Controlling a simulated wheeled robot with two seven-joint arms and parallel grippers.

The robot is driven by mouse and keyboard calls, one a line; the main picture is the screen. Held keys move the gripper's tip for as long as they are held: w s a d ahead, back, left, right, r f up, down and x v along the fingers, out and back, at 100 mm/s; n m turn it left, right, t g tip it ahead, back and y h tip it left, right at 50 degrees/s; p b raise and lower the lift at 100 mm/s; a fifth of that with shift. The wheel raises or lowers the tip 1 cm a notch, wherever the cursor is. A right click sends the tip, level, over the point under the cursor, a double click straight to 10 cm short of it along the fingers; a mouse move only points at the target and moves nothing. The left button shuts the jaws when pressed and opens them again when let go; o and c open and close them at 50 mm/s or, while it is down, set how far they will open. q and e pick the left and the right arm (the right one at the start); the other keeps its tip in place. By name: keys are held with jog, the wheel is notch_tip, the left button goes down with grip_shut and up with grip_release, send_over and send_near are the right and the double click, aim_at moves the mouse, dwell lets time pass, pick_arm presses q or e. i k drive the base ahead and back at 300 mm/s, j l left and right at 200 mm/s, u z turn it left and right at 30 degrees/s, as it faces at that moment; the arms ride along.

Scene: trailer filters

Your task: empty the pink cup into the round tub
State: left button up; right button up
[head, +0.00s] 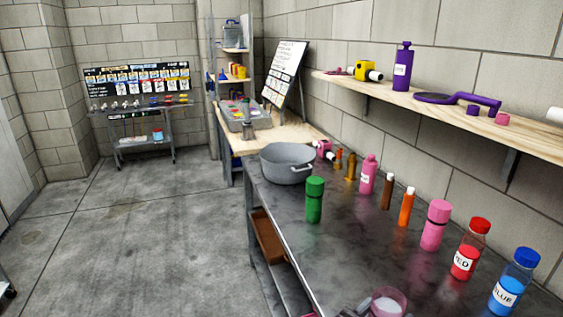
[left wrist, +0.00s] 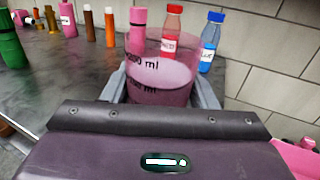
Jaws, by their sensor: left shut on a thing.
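The pink cup (head: 388,303) is at the bottom edge of the head view, partly cut off, with pale contents inside. In the left wrist view the see-through pink cup (left wrist: 163,72) has black ml marks and stands about upright. My left gripper (left wrist: 162,92) is shut on it, one finger on each side. In the head view only a bit of this gripper (head: 362,309) shows at the bottom edge. The round tub (head: 288,168) is a grey pot with side handles at the bench's far end, well apart from the cup. Its inside bottom is hidden. My right gripper is not in view.
A green bottle (head: 314,200) stands just in front of the tub. Pink, brown, orange, red (head: 468,248) and blue (head: 514,282) bottles line the bench's right side. A wooden shelf (head: 440,97) runs above. The dark bench top (head: 345,250) is clear along its left part.

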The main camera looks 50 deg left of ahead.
aim_at(283, 163)
jog(key=i+j, duration=0.1)
jog(key=j, duration=0.6)
jog(key=i+j, duration=0.1)
jog(key=j, duration=0.55)
jog(key=i+j, duration=0.15)
jog(key=j, duration=0.55)
jog(key=i+j, duration=0.1)
jog(key=j, duration=0.55)
jog(key=i+j+z, duration=0.1)
jog(key=j, duration=0.6)
